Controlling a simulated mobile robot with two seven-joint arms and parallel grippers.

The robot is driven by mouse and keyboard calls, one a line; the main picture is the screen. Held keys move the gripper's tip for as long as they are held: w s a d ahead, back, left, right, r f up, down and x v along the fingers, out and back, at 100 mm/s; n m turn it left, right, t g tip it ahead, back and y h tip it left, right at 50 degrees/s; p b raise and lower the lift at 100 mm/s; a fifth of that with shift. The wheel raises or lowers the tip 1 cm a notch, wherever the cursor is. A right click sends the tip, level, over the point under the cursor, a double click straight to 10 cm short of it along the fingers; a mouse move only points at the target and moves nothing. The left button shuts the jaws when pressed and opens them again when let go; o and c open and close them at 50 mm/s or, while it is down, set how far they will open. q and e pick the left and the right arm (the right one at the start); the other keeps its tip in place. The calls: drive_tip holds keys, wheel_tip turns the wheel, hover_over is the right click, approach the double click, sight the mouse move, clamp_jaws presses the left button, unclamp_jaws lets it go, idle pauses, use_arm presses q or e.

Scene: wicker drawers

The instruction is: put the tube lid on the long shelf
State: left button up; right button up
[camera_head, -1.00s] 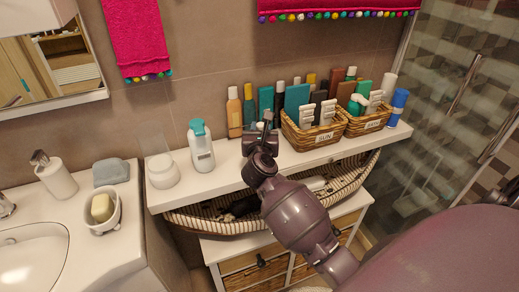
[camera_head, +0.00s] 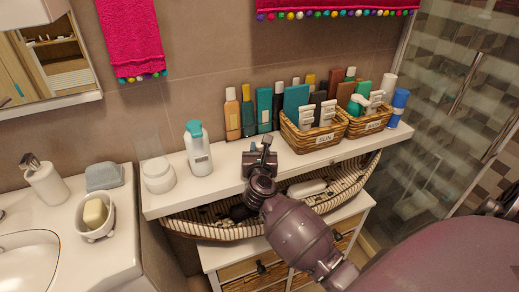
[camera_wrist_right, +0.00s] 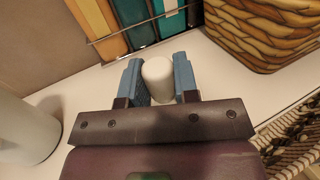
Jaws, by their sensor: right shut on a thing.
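My right gripper (camera_head: 265,145) is over the front part of the long white shelf (camera_head: 215,178). In the right wrist view, its two blue fingers (camera_wrist_right: 158,82) are shut on a small white cylinder, the tube lid (camera_wrist_right: 158,72). The lid is upright between the fingertips, and the shelf top shows around it. Whether the lid's bottom touches the shelf is hidden. In the head view I cannot make out the lid at the gripper. My left gripper is not in view.
Several bottles (camera_head: 232,113) stand in a row behind my gripper. Two wicker baskets (camera_head: 313,139) stand to its right. A teal-capped white bottle (camera_head: 198,152) and a white jar (camera_head: 158,175) stand to its left. A striped long basket (camera_head: 225,226) is below the shelf.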

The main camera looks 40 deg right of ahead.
drive_tip(key=o, duration=0.9)
drive_tip(key=shift+f, duration=0.1)
drive_tip(key=shift+r, duration=0.35)
drive_tip(key=s+a+n+t+y, duration=0.45)
drive_tip(key=s+a+n, duration=0.45)
drive_tip(key=s+n, duration=0.45)
drive_tip(key=s+f+n+g+y, duration=0.2)
drive_tip(key=s+f+n, duration=0.3)
drive_tip(key=n, duration=0.5)
drive_tip(key=s+a+f+n+g+y, duration=0.1)
drive_tip(key=s+f+n, duration=0.4)
drive_tip(key=n, duration=0.5)
drive_tip(key=s+f+n+g+y, duration=0.3)
drive_tip(key=s+f+n+g, duration=0.2)
drive_tip(key=f+n, duration=0.3)
drive_tip(key=shift+s+a+f+n, duration=0.1)
drive_tip(key=shift+s+n, duration=0.15)
drive_tip(key=shift+n, duration=0.5)
drive_tip(key=shift+s+a+f+n, duration=0.1)
drive_tip(key=shift+s+n, duration=0.1)
drive_tip(key=shift+n, duration=0.5)
